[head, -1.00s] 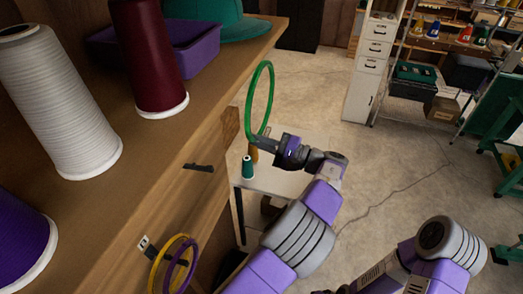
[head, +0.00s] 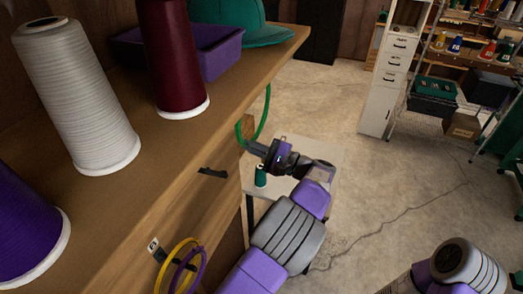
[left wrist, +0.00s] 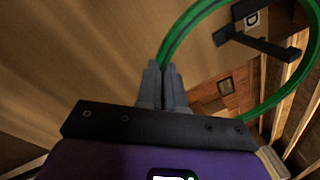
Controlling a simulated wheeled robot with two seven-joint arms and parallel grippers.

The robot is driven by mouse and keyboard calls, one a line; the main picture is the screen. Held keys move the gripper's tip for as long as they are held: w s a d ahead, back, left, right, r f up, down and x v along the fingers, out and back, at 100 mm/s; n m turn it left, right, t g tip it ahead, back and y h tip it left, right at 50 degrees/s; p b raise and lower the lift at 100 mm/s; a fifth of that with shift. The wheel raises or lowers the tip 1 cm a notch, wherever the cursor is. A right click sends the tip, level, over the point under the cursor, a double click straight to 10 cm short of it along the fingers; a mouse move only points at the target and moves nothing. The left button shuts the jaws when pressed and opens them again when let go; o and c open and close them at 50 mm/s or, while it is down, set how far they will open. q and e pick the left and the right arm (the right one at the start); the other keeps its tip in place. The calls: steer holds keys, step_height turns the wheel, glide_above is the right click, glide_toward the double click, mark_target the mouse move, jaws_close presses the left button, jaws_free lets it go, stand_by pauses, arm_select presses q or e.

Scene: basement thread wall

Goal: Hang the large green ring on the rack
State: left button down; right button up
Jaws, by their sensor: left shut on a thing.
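My left gripper (head: 250,147) is shut on the large green ring (head: 265,118), beside the shelf's right edge. The ring's upper part is hidden behind the shelf in the head view. In the left wrist view the gripper (left wrist: 164,68) pinches the ring (left wrist: 190,17) at its left side. There, a black peg (left wrist: 262,45) with a plate marked D shows across the ring's opening; I cannot tell whether the ring is around it. In the head view a bare black peg (head: 212,173) sticks out of the wooden rack (head: 195,207). My right gripper is out of view.
A lower peg holds a yellow ring (head: 165,268) and a purple ring (head: 201,262). The shelf (head: 165,150) bears large spools, a purple bin (head: 215,55) and a green cap. A small table (head: 325,155) with a green spool (head: 261,176) stands below my left arm.

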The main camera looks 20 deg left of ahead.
arm_select(q)
steer(key=a+f+b, duration=0.3)
steer(key=a, duration=0.4)
steer(key=shift+w+f+b, duration=0.25)
steer(key=shift+w+b, duration=0.05)
steer(key=shift+b, duration=0.1)
stand_by(0.5)
steer(key=c, duration=1)
jaws_free()
steer(key=d+p, duration=0.2)
steer(key=d, duration=0.7)
steer(key=shift+s, duration=0.35)
